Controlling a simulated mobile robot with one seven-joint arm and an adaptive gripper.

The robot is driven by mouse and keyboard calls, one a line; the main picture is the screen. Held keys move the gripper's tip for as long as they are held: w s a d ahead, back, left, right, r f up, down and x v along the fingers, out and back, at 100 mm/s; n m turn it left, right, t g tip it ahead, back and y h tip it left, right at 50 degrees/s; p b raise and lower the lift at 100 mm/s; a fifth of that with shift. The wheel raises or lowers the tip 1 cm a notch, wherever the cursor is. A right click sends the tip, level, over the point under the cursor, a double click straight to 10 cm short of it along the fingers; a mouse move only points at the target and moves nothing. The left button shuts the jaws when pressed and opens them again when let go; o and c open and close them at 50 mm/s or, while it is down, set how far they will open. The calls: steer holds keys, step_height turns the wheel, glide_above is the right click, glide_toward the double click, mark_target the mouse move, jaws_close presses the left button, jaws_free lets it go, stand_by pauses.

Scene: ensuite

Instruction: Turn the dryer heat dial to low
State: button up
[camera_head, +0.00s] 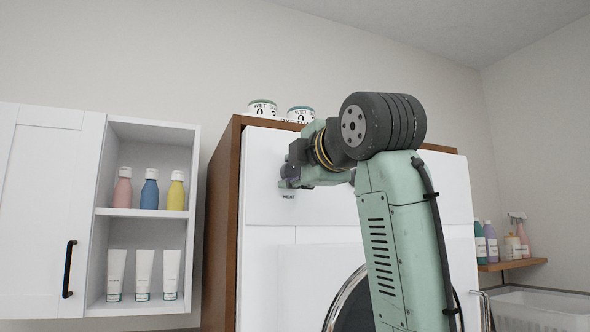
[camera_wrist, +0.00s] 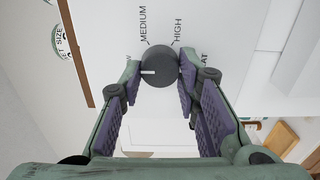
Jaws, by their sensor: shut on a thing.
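The heat dial (camera_wrist: 160,62) is a round dark grey knob on the white dryer front (camera_head: 265,205). My gripper (camera_wrist: 160,75) is shut on it, one finger on each side. The dial's white mark points left in the wrist view, toward a label of which only the end, a "W", shows beside the left finger. In the head view my gripper (camera_head: 290,172) is at the dryer's upper left, just above the HEAT label (camera_head: 288,196).
The dryer stands in a brown wooden surround (camera_head: 222,220) with two round tins on top. A white shelf unit (camera_head: 148,213) with bottles and tubes hangs at left. A small wooden shelf (camera_head: 512,264) with bottles and a white basin (camera_head: 540,310) are at right.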

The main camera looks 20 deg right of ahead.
steer(key=o, duration=1.2)
steer(key=shift+c, duration=0.2)
steer(key=s, duration=1.2)
steer(key=shift+d, duration=0.2)
